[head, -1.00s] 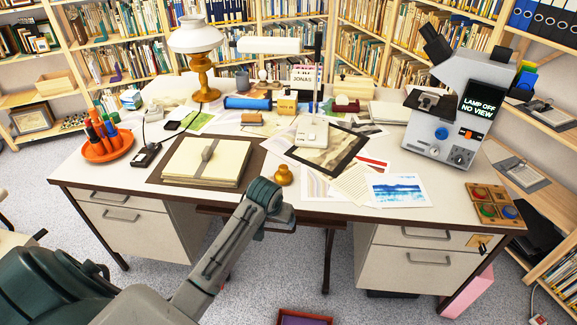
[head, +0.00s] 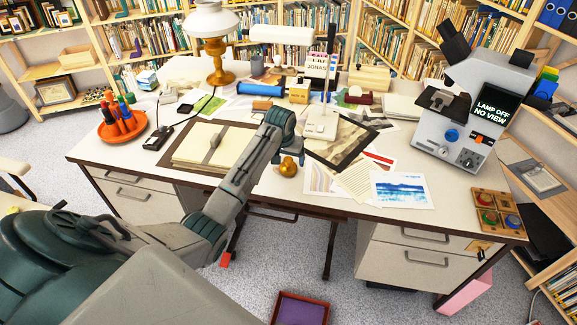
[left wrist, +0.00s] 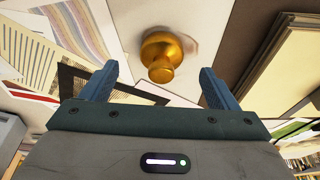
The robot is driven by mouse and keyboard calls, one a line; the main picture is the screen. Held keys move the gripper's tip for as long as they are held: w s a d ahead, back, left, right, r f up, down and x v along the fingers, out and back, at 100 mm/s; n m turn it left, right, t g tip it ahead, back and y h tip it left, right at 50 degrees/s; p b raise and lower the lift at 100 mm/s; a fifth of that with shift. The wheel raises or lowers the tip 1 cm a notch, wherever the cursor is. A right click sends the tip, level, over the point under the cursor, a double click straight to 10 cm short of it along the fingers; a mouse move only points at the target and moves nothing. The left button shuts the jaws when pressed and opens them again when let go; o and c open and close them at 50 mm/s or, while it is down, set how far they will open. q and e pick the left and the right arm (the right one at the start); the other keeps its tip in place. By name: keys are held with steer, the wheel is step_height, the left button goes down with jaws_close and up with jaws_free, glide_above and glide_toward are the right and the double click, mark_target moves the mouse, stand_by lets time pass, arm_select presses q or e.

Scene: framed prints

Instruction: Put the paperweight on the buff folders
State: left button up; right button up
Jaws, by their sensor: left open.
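The paperweight (head: 288,167) is a small round brass piece with a knob, standing on the desk near its front edge. It also shows in the left wrist view (left wrist: 163,50). The buff folders (head: 184,155) are a cream stack on a dark mat, left of the paperweight; the stack's edge shows at the right of the left wrist view (left wrist: 288,62). My left gripper (head: 284,150) is just behind and above the paperweight in the head view, its fingertips mostly hidden there. In the left wrist view its blue fingers (left wrist: 158,76) are apart, with the paperweight's knob between and beyond them.
Loose prints (head: 402,190) and a dark-framed picture (head: 340,143) lie right of the paperweight. A white stand with an upright post (head: 320,126) is close behind. An orange pen dish (head: 122,132) and brass lamp (head: 216,65) are left; a grey microscope (head: 458,135) is right.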

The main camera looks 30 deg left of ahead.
mark_target(288, 159)
arm_select(q)
steer(key=shift+w+a+f+p, duration=0.2)
steer(key=shift+w+f, duration=0.3)
steer(key=shift+f, duration=0.4)
steer(key=shift+w+a+f+p, duration=0.2)
steer(key=shift+w+f, duration=0.3)
steer(key=shift+f, duration=0.45)
steer(key=shift+w+a+f+p, duration=0.1)
steer(key=shift+w+a+f, duration=0.1)
steer(key=shift+w+f, duration=0.5)
steer(key=shift+s+f, duration=0.15)
steer(key=shift+s, duration=0.1)
steer(key=c, duration=1.5)
